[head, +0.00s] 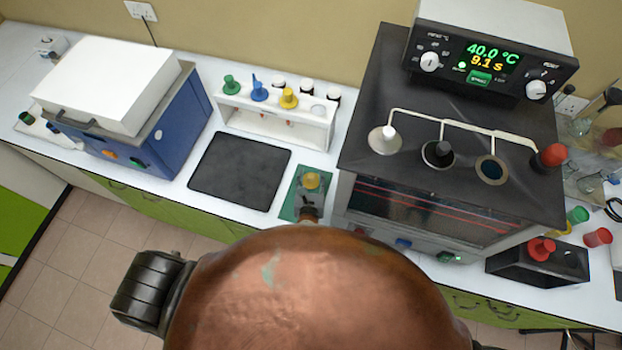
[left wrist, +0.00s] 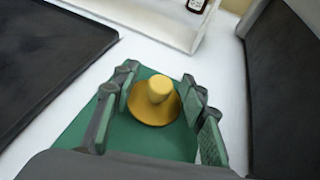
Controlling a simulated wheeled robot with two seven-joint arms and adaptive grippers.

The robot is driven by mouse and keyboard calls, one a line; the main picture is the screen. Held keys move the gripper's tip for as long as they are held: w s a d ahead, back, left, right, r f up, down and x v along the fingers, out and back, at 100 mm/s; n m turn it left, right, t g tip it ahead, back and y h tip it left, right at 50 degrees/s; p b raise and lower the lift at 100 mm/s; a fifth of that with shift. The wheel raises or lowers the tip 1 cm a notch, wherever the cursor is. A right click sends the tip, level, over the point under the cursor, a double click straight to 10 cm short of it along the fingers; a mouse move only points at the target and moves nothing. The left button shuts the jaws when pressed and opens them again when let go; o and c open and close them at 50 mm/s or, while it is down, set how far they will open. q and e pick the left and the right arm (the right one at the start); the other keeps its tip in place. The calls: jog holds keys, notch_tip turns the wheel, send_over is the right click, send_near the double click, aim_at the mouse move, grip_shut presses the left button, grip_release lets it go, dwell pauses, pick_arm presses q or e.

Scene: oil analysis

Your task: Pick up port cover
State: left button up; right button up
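A yellow port cover (head: 312,181), a round disc with a raised knob, lies on a green mat (head: 289,205) between the dark pad and the heated bath. It also shows in the left wrist view (left wrist: 157,97). My left gripper (left wrist: 165,104) is open, with its fingers on either side of the yellow cover and gaps visible between them and it. In the head view only a small part of this gripper (head: 309,205) shows, at the near side of the cover. My right gripper is not in view.
The bath (head: 365,215) with ports on its dark top stands close on the right. A white rack (head: 275,125) with coloured stoppers stands behind. A black pad (head: 238,170) lies left, beyond it a blue device (head: 160,135). A black box (head: 538,265) stands far right.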

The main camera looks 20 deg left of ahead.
pick_arm(q)
grip_shut()
dwell(0.5)
jog(key=shift+r, duration=0.1)
